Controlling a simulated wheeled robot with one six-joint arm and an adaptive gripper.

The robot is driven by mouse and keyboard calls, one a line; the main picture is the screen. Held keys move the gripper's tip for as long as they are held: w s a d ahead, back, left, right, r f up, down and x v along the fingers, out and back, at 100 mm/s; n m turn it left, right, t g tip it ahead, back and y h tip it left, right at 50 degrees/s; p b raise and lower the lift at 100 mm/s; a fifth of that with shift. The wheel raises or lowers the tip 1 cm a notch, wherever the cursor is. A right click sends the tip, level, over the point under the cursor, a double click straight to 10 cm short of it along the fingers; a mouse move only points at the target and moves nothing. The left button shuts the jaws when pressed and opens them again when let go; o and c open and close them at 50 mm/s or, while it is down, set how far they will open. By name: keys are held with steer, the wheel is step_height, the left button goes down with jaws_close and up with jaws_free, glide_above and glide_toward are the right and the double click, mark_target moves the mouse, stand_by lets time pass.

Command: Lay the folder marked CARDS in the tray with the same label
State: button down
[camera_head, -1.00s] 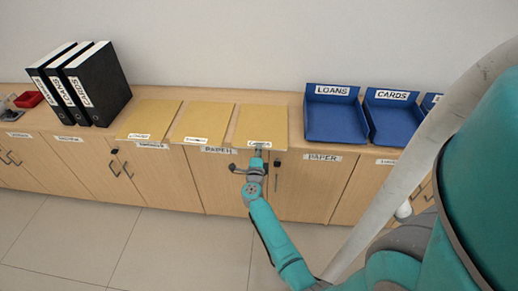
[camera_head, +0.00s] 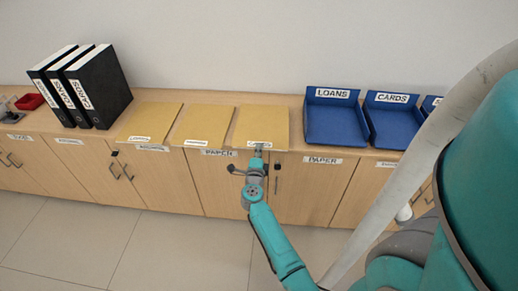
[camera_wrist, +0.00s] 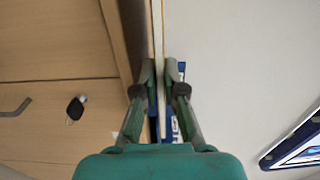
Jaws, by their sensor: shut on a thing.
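Three yellow folders lie in a row on the counter. My gripper (camera_head: 258,150) is at the front edge of the right-hand folder (camera_head: 263,122), whose label is small and partly covered, so I cannot read it surely. In the wrist view my gripper (camera_wrist: 158,78) is shut on the thin edge of this folder (camera_wrist: 157,35). The folder looks flat, and I cannot tell whether it is clear of the counter. The blue tray marked CARDS (camera_head: 392,118) stands to the right, beyond the tray marked LOANS (camera_head: 335,123).
The middle folder (camera_head: 204,125) and left folder (camera_head: 150,122) lie close by. Black binders (camera_head: 98,90) stand at the left, near a red tray (camera_head: 30,101). A third blue tray (camera_head: 430,104) is partly hidden by my arm. Bare counter (camera_head: 297,125) shows right of the held folder.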

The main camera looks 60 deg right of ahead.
steer(key=s+a+r, duration=0.2)
steer(key=a, duration=0.3)
steer(key=s+a+r, duration=0.2)
steer(key=a, duration=0.4)
steer(key=shift+s+a+r, duration=0.2)
steer(key=shift+s, duration=0.15)
steer(key=shift+w+a, duration=0.1)
stand_by(0.6)
